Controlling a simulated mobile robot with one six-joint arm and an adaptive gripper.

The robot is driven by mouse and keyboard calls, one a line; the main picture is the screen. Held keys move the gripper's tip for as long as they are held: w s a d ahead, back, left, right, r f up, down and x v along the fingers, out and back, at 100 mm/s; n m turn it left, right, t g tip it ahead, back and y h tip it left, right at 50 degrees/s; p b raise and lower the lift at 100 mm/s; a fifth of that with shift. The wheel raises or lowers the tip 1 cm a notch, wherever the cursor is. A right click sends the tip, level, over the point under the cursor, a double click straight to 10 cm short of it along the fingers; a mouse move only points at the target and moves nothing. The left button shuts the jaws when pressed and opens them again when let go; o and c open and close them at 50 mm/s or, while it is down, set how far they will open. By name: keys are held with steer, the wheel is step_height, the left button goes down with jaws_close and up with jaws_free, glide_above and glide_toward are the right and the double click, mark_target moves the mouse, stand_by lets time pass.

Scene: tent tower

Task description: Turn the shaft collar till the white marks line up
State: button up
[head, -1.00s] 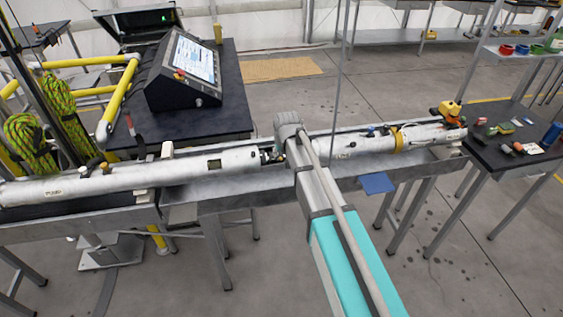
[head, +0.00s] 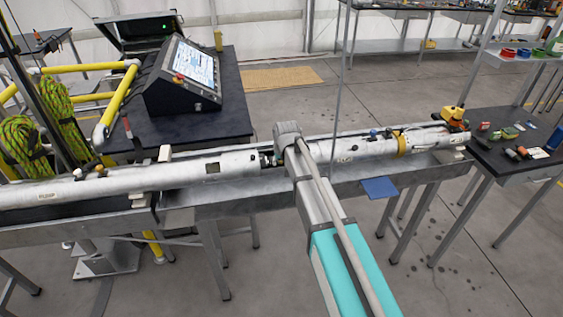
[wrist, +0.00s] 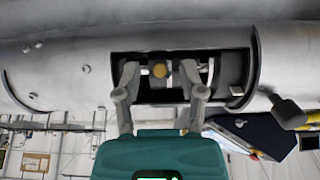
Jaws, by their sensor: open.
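In the head view my arm hides the gripper's tips.
The long white tube (head: 120,180) lies along a grey metal bench and continues right of my arm. A control console (head: 185,75) stands on a dark table behind. A side table (head: 505,160) with small items is at the right. A blue plate (head: 380,187) juts from the bench front.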

jaws_close()
steer(key=shift+w+r, duration=0.15)
steer(key=shift+w+a+r+g+h+p, duration=0.15)
steer(key=shift+w+r+g+p, duration=0.1)
steer(key=shift+g+p, duration=0.3)
steer(key=shift+w+r+g+h+p, duration=0.1)
steer(key=shift+w+g+h+p, duration=0.1)
steer(key=shift+g+p, duration=0.35)
steer(key=shift+w+a+r+g+h+p, duration=0.15)
steer(key=shift+w+g+h, duration=0.15)
steer(key=shift+g, duration=0.55)
steer(key=shift+w+r+g+h+p, duration=0.15)
steer(key=shift+w+g, duration=0.1)
steer(key=shift+g, duration=0.6)
jaws_free()
